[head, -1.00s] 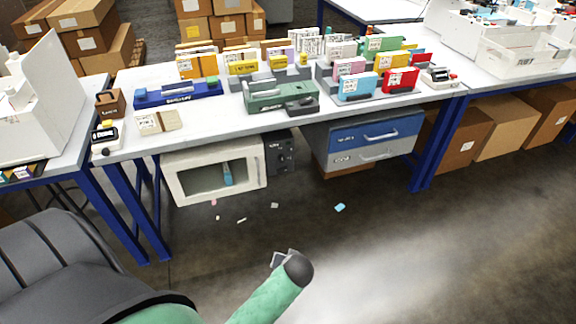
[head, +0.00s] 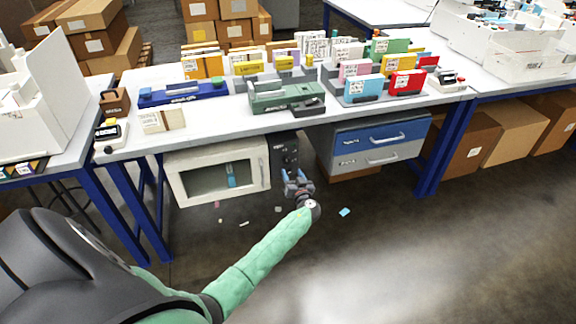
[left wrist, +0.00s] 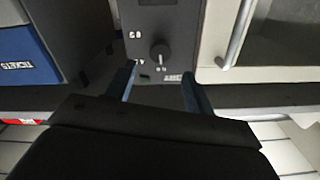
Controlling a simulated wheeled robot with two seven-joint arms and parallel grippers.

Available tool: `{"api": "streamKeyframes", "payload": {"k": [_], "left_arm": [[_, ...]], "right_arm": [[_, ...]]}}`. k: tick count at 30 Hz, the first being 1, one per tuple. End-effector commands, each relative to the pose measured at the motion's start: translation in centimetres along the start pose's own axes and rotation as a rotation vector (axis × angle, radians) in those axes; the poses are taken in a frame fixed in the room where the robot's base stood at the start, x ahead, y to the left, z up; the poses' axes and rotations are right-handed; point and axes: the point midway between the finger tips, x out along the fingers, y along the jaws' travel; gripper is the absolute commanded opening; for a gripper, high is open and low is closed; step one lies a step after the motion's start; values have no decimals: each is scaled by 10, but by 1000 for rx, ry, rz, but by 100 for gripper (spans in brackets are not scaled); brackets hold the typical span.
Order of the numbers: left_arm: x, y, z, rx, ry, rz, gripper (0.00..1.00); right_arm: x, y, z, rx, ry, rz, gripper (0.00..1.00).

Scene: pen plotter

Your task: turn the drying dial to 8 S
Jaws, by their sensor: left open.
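The drying dial (left wrist: 160,56) is a dark round knob on the dark control panel (left wrist: 162,20). The panel (head: 284,150) is beside the white glass-fronted cabinet under the table. The left wrist view appears inverted; small white marks are near the dial, one reading like "8 S" (left wrist: 135,35), and its pointer direction is unclear. My left gripper (head: 297,178) is in front of the panel's lower part. Its fingers (left wrist: 158,90) are spread and empty, with the dial showing beyond the gap between them, apart from them. My right gripper is not in view.
The white cabinet (head: 188,166) with a handle stands left of the panel. A blue and grey drawer unit (head: 375,140) is to its right. The tabletop (head: 215,112) hangs above, with blue legs at both ends. Paper scraps lie on the open floor.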

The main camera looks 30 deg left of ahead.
Motion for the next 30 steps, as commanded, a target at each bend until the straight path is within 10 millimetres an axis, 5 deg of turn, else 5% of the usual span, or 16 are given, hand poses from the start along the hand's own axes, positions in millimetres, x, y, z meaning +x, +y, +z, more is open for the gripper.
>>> {"api": "streamKeyframes", "payload": {"k": [12,25,30], "left_arm": [[56,-1,-1,2,-1,-1,53],[66,0,0,0,-2,0,53],[66,0,0,0,-2,0,24]], "right_arm": [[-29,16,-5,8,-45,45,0],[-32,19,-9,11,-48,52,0],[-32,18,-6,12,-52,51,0]]}}
